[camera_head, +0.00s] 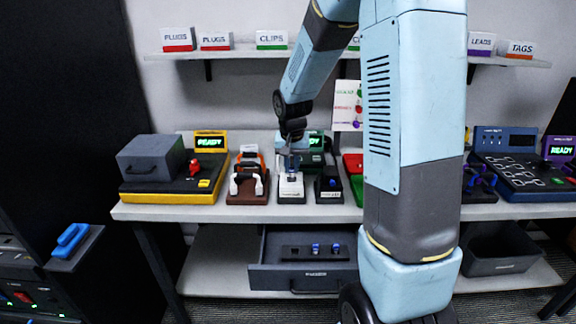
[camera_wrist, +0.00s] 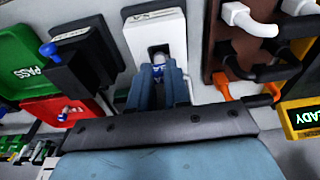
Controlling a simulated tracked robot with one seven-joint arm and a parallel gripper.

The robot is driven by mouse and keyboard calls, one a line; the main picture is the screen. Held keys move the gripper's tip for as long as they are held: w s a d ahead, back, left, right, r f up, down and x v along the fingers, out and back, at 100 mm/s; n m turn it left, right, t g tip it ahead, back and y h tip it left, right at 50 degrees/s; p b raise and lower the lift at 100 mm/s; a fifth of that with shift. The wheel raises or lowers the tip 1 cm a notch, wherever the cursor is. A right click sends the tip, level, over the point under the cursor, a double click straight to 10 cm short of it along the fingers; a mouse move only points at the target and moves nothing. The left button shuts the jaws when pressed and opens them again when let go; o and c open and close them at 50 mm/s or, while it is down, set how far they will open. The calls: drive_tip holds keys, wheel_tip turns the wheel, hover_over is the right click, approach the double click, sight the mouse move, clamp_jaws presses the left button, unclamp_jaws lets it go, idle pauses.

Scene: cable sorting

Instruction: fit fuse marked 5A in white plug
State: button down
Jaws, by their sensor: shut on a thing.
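The white plug (camera_head: 291,190) stands on the bench among other plug blocks; it also shows in the wrist view (camera_wrist: 154,28) with a dark slot facing me. My gripper (camera_head: 291,160) is directly above it. In the wrist view my gripper (camera_wrist: 161,80) is shut on a small white-and-blue fuse (camera_wrist: 158,70), held at the slot's near end. The fingers hide most of the fuse, and its marking cannot be read. I cannot tell whether the fuse touches the slot.
A black plug block (camera_head: 328,184) with a blue piece stands right of the white plug; a brown block with white and orange plugs (camera_head: 247,187) stands left. Below, an open drawer (camera_head: 303,279) holds a dark rack with blue pieces. A yellow station (camera_head: 173,190) is farther left.

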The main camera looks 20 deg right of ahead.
drive_tip(key=shift+f, duration=0.9)
idle(1.3)
drive_tip(key=c, duration=1)
unclamp_jaws()
drive_tip(key=o, duration=0.5)
drive_tip(key=shift+s, duration=0.1)
drive_tip(key=shift+o, duration=0.2)
drive_tip(key=shift+r, duration=0.1)
wheel_tip(320, 180, up, 8)
idle(0.5)
